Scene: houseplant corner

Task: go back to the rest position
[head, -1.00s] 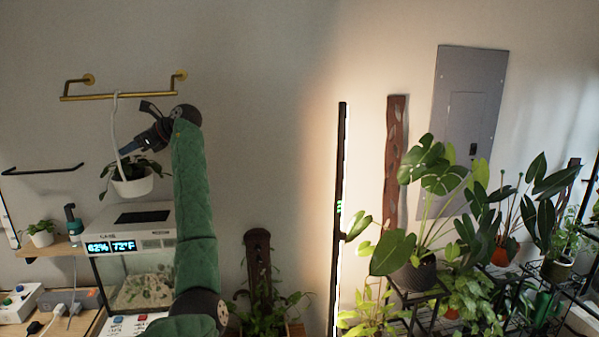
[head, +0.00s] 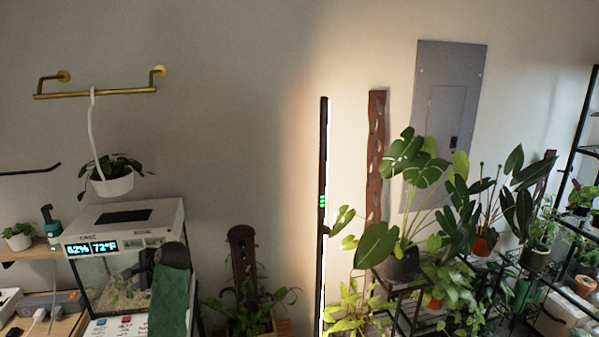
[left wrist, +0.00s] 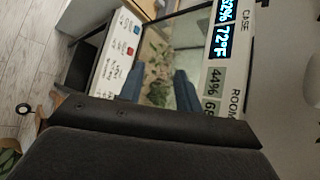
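My left arm (head: 170,300) is lowered at the lower left of the head view. Its gripper (head: 128,272) is small and dark there, in front of the terrarium. In the left wrist view, the two blue fingers of the left gripper (left wrist: 160,90) stand apart with nothing between them. A white hanging pot (head: 114,186) with a leafy plant hangs by its white hanger (head: 94,130) from the gold wall rail (head: 100,94), clear of the gripper. My right gripper is not in view.
The glass terrarium case (head: 92,275) with a lit display (head: 92,248) stands close behind the left gripper; the display also shows in the left wrist view (left wrist: 226,28). A potted plant with a brown post (head: 243,262) stands right of my arm. Plant shelves fill the right side.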

